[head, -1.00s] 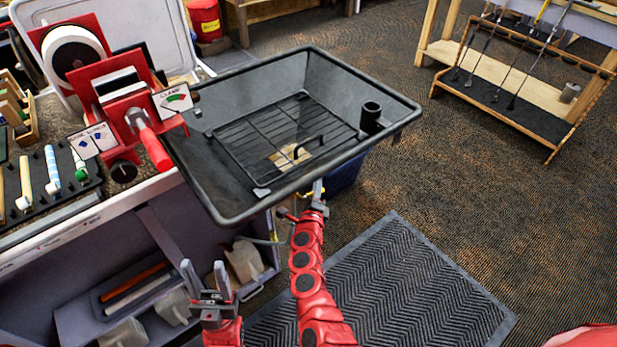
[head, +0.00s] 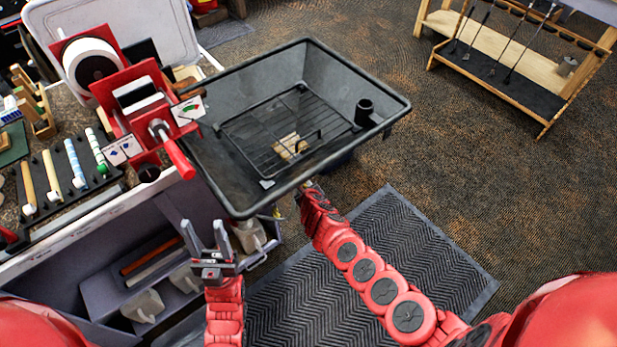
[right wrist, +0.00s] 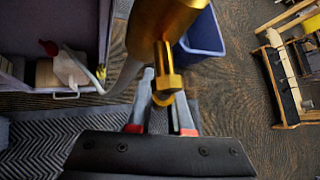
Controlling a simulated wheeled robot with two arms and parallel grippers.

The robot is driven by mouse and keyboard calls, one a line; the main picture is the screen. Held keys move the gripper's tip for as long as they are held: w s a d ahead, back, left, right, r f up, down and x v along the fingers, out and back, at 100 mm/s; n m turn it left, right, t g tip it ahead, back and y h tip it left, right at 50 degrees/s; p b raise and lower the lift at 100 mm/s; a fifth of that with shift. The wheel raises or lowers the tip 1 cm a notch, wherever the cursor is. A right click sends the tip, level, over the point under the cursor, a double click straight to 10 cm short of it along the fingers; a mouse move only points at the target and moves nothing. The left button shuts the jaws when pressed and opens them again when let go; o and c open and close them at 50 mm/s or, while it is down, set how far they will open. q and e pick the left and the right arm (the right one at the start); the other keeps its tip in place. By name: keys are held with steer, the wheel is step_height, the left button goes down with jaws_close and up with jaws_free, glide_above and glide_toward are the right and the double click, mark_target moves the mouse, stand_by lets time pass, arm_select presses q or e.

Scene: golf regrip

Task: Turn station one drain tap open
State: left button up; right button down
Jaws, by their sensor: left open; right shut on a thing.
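The drain tap (right wrist: 165,65) is a brass body with a short stem hanging down, large in the right wrist view. My right gripper (right wrist: 165,118) has its two fingers around the lower brass part and is shut on it. In the head view this gripper (head: 308,187) is at the near rim of the black tray (head: 233,203), and the tap is hidden there. How far the tap is turned I cannot tell. My left gripper (head: 206,236) is open and empty, in front of the bench and left of the tray.
A red clamp stand (head: 122,90) and several grips on a dark rack (head: 62,178) stand on the bench at left. A blue bin (right wrist: 203,35) is beside the tap. A ribbed mat (head: 350,260) covers the floor. A club rack (head: 520,60) stands far right.

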steer(key=shift+s+a+f+m+g+y, duration=0.2)
steer(key=shift+s+a+m+g+y, duration=0.1)
steer(key=shift+a+m+g+y, duration=0.15)
steer(key=shift+s+a, duration=0.1)
steer(key=c, duration=0.8)
jaws_free()
steer(key=shift+c, duration=0.2)
